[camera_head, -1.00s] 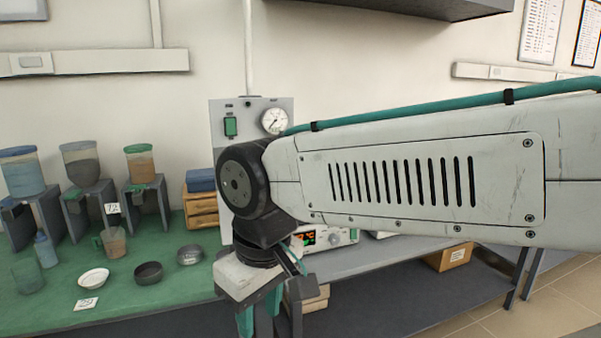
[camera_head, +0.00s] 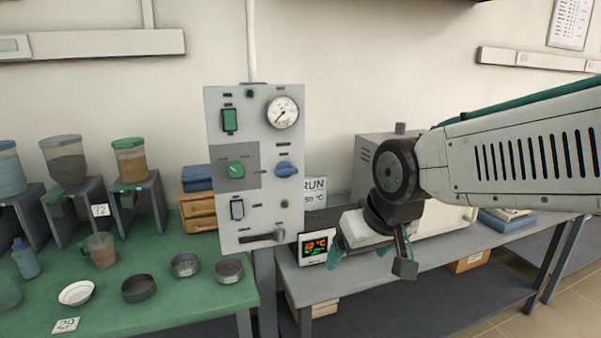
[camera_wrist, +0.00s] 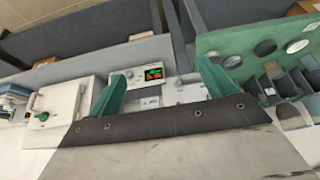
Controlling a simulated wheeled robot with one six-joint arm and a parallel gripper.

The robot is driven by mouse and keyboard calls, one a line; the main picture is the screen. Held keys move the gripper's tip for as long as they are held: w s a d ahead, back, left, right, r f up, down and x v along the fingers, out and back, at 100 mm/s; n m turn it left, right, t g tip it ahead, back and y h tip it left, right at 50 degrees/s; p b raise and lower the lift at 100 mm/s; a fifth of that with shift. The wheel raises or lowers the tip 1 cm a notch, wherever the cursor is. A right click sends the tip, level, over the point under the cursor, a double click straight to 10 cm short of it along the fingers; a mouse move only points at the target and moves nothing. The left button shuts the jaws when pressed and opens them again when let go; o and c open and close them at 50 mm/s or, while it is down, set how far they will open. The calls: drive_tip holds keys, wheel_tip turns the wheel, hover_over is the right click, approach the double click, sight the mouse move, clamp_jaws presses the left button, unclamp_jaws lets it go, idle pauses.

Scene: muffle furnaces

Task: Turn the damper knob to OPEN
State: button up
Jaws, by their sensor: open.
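The small labels are too blurred to read, so I cannot tell which control is the damper knob or where OPEN lies. My gripper hangs to the right of the panel and below the knobs, apart from them. In the wrist view my gripper (camera_wrist: 163,85) shows two teal fingers spread wide with nothing held between them.
The panel also has a gauge (camera_head: 283,112), switches and a dark lever (camera_head: 262,238). A lit controller display (camera_head: 314,246) and a furnace (camera_head: 372,160) stand close to my gripper. Hoppers and dishes cover the green bench (camera_head: 205,298) at left.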

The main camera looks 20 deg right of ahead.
drive_tip(key=w+a+t, duration=0.1)
drive_tip(key=w+t, duration=0.4)
drive_tip(key=w, duration=1.2)
drive_tip(key=t, duration=0.8)
approach(287, 172)
drive_tip(key=w, duration=0.9)
drive_tip(key=shift+w+r, duration=0.15)
drive_tip(key=shift+r, duration=0.05)
drive_tip(key=c, duration=1)
